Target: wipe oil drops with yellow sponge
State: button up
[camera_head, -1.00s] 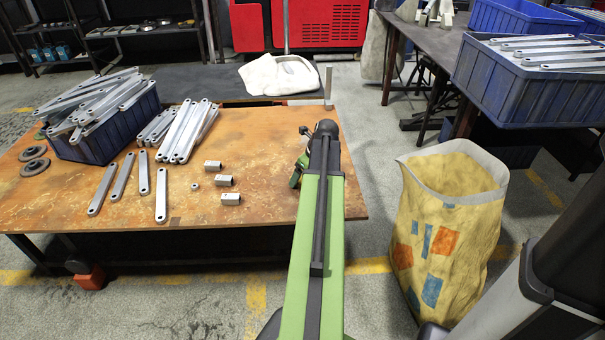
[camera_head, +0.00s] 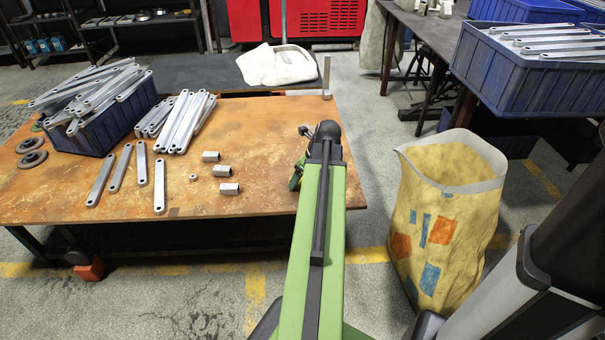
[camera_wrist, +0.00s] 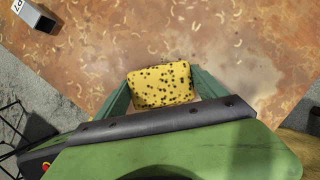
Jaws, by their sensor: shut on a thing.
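In the wrist view my gripper (camera_wrist: 160,92) is shut on the yellow sponge (camera_wrist: 162,84), which is covered in dark specks and sits between the two green fingers. The orange-brown, stained tabletop (camera_wrist: 110,40) lies beneath it. I cannot tell whether the sponge touches the table. In the head view my gripper (camera_head: 297,172) is at the right end of the table (camera_head: 258,160), mostly hidden behind my green arm, and the sponge is hidden there. Darker, wet-looking patches show on the tabletop in the wrist view, but I cannot make out separate oil drops.
Several flat brackets (camera_head: 159,186) and small metal blocks (camera_head: 229,188) lie left of my arm. A blue bin (camera_head: 105,130) heaped with brackets stands farther left. A white cloth (camera_head: 285,66) lies at the back. A yellow sack (camera_head: 450,215) stands right of the table.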

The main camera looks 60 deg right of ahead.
jog(key=shift+s+a, duration=0.5)
jog(key=shift+a, duration=0.2)
jog(key=shift+s+a, duration=0.45)
jog(key=shift+a, duration=0.25)
jog(key=shift+f, duration=0.15)
jog(key=shift+w+d, duration=0.65)
jog(key=shift+d, duration=0.3)
jog(key=shift+w+d, duration=0.65)
jog(key=shift+d, duration=0.25)
jog(key=shift+w+d, duration=0.65)
jog(key=shift+d, duration=0.3)
jog(key=shift+d, duration=0.1)
